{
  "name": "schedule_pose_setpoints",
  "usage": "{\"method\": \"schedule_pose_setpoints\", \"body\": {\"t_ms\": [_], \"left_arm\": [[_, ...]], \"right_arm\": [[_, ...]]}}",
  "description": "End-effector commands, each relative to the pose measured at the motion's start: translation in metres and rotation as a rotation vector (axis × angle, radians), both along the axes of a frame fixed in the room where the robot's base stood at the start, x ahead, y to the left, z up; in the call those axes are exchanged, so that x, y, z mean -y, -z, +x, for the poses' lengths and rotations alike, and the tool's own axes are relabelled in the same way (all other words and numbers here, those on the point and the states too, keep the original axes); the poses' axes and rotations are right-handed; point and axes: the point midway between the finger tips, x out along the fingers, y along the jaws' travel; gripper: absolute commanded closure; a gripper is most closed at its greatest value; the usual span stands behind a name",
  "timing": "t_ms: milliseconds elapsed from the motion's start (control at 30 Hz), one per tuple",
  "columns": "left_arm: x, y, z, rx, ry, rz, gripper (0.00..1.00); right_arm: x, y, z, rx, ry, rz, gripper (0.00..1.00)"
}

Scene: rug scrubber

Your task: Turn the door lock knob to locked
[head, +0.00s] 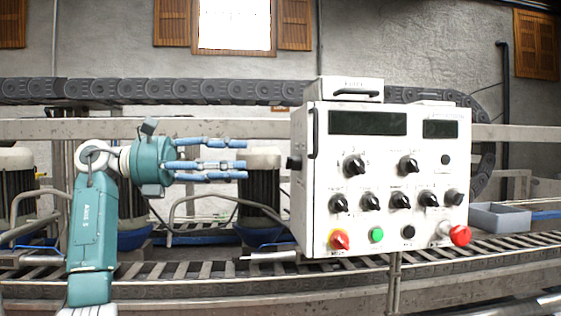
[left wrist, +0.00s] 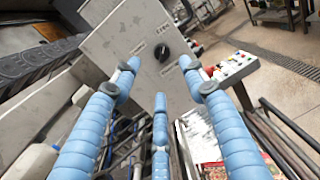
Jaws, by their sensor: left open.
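The black door lock knob (head: 293,162) sticks out from the left side wall of the white control box (head: 420,122). In the left wrist view the knob (left wrist: 162,51) sits on a light grey panel with small labels that I cannot read, so I cannot tell its setting. My left gripper (head: 244,160), with blue segmented fingers, is open and empty. It points right at the knob, with a gap between the fingertips and the box. In the left wrist view its fingertips (left wrist: 160,75) are spread, and the knob appears between the upper two. My right gripper is not in view.
The box front has several black knobs, a red-and-yellow knob (head: 339,240), a green button (head: 377,235) and a red button (head: 460,235). A conveyor (head: 200,270) runs below. A black cable chain (head: 180,90) crosses behind. A grey bin (head: 500,217) stands right.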

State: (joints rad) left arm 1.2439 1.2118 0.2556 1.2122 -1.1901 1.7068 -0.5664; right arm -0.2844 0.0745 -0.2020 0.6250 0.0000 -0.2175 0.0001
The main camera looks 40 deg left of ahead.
Motion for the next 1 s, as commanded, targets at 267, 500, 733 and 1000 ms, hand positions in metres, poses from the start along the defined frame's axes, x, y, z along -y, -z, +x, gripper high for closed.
{"method": "schedule_pose_setpoints", "body": {"t_ms": [267,500,733,1000], "left_arm": [[0.037,-0.002,0.038,0.000,0.006,-0.001,0.57],[0.060,-0.002,0.064,0.000,0.003,-0.001,0.57],[0.067,0.000,0.072,0.001,0.001,-0.002,0.57],[0.067,0.000,0.072,-0.001,0.001,-0.002,0.71]], "right_arm": [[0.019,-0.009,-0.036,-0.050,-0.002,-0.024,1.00],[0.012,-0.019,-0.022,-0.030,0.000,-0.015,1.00],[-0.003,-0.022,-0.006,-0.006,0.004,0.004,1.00],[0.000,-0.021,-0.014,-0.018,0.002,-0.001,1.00]]}}
